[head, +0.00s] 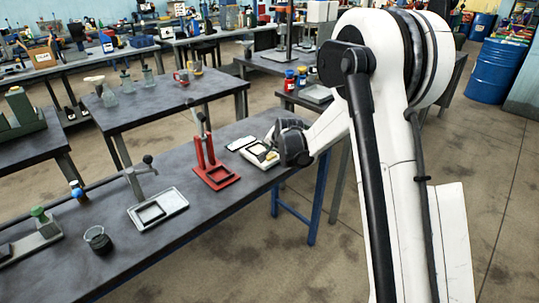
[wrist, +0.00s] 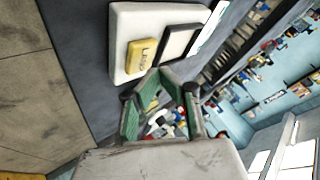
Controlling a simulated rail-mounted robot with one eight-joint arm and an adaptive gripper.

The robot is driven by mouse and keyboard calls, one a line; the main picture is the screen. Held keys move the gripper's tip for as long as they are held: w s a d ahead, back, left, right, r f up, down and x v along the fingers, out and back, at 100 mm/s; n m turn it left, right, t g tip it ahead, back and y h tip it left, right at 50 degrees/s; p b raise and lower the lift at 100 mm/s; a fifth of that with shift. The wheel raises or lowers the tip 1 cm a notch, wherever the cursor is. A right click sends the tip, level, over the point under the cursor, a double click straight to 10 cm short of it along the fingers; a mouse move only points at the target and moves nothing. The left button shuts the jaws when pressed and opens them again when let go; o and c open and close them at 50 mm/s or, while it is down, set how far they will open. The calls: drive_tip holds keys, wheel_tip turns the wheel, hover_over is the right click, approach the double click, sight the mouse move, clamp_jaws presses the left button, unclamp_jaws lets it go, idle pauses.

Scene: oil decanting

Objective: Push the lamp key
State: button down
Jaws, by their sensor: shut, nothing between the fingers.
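The lamp key is a yellow block (wrist: 142,54) with dark lettering on a white panel (wrist: 122,18) in the wrist view. Beside it on the panel is a dark-framed light rectangle. In the head view the white panel (head: 251,149) lies on the near workbench, with a small yellow spot at its right. My gripper (wrist: 163,84), with green-padded fingers, is shut and empty. In the wrist view its tips show just beside the key's lower edge; whether they touch it I cannot tell. In the head view my dark wrist hides the fingertips.
A red stand (head: 213,172) and a grey stand with a lever (head: 157,207) are on the same bench, left of the panel. A white slab (head: 240,143) lies close beside the panel. The bench's front edge and open floor are nearest my arm.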

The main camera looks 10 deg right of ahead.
sight(270, 156)
drive_tip(key=shift+r+p, duration=0.95)
drive_tip(key=shift+r, duration=1.5)
drive_tip(key=shift+s+r, duration=0.1)
drive_tip(key=s+r+n+g, duration=0.1)
drive_tip(key=s+r+n, duration=0.1)
drive_tip(key=s+r, duration=0.75)
drive_tip(key=s+r+n, duration=0.2)
drive_tip(key=s+r, duration=0.4)
drive_tip(key=s, duration=0.7)
drive_tip(key=s+f+n, duration=0.1)
drive_tip(key=s+n, duration=0.1)
drive_tip(key=s, duration=1.1)
drive_tip(key=s+f+n+g+h, duration=0.1)
drive_tip(key=s+f, duration=0.1)
drive_tip(key=s, duration=1.1)
drive_tip(key=shift+s+n, duration=0.4)
